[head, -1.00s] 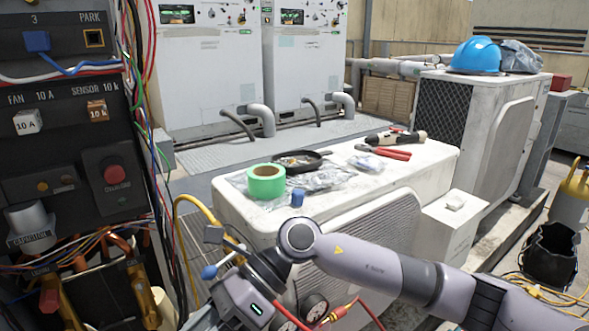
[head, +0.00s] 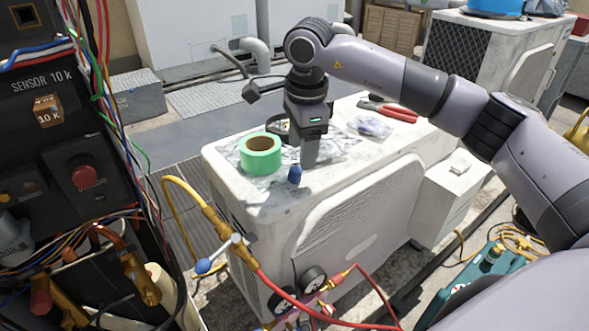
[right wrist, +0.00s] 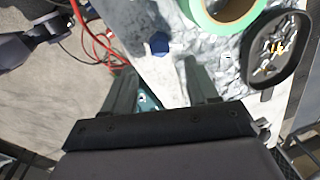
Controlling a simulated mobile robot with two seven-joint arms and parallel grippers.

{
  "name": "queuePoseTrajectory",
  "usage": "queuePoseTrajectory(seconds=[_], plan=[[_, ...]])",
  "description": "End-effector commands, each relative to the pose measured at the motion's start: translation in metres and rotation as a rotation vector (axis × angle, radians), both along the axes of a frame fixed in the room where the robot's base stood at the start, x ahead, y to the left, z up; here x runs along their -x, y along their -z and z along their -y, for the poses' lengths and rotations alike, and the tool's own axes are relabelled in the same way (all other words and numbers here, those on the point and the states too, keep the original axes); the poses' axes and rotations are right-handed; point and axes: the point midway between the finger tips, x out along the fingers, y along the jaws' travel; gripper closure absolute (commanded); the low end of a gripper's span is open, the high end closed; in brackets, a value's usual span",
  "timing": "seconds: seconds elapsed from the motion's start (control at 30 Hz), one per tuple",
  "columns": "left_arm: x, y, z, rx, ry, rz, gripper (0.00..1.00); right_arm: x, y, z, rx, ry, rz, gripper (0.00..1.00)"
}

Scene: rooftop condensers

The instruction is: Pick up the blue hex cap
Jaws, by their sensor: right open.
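The blue hex cap (head: 295,174) stands on the white top of the condenser unit (head: 238,206), close to its front edge and just in front of the green tape roll (head: 260,155). My right gripper (head: 309,160) points down over the unit's top, just behind and right of the cap in the head view. In the right wrist view the cap (right wrist: 159,43) shows beyond the fingertips, roughly in line with the gap between them. The right gripper (right wrist: 160,68) is open and nothing is between its fingers. My left gripper is in no current view.
A dark round dish (right wrist: 275,48) with small brass-coloured parts lies near the tape. Crumpled clear plastic and red-handled pliers (head: 390,112) lie on the top. An open electrical panel with loose wires stands at left; a yellow hose (head: 183,187) and gauges (head: 313,280) are at the unit's front.

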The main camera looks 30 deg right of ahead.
Motion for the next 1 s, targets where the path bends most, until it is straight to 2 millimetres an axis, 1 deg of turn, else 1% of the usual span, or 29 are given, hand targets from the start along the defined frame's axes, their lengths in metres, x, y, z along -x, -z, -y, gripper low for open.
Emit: queuePoseTrajectory(seconds=[0.3,0.4,0.57,0.67,0.7,0.73,0.77,1.0], plan=[[0.0,0.004,0.0,0.0,0.0,0.001,0.57,-0.007,0.043,-0.002,-0.001,0.0,-0.002,0.41],[0.0,0.004,0.0,0.0,0.0,0.001,0.57,-0.008,0.048,-0.002,-0.002,0.0,0.001,0.41],[0.0,0.004,0.0,-0.001,0.001,0.0,0.57,-0.008,0.047,-0.002,-0.003,-0.001,0.001,0.41],[0.0,0.004,0.0,0.0,0.0,0.001,0.57,-0.008,0.047,-0.002,-0.003,-0.001,0.001,0.71],[0.0,0.004,0.0,0.0,0.0,0.0,0.57,-0.008,0.047,-0.002,-0.003,-0.001,0.001,0.84],[0.0,0.004,0.0,0.0,0.0,0.001,0.57,-0.008,0.047,-0.002,-0.003,-0.001,0.001,0.93],[0.0,0.004,0.0,0.0,0.0,0.001,0.57,-0.008,0.047,-0.002,-0.003,-0.001,0.001,1.0],[0.0,0.003,0.0,0.0,0.0,0.0,0.57,-0.008,0.047,-0.003,-0.003,-0.001,0.001,1.0]])
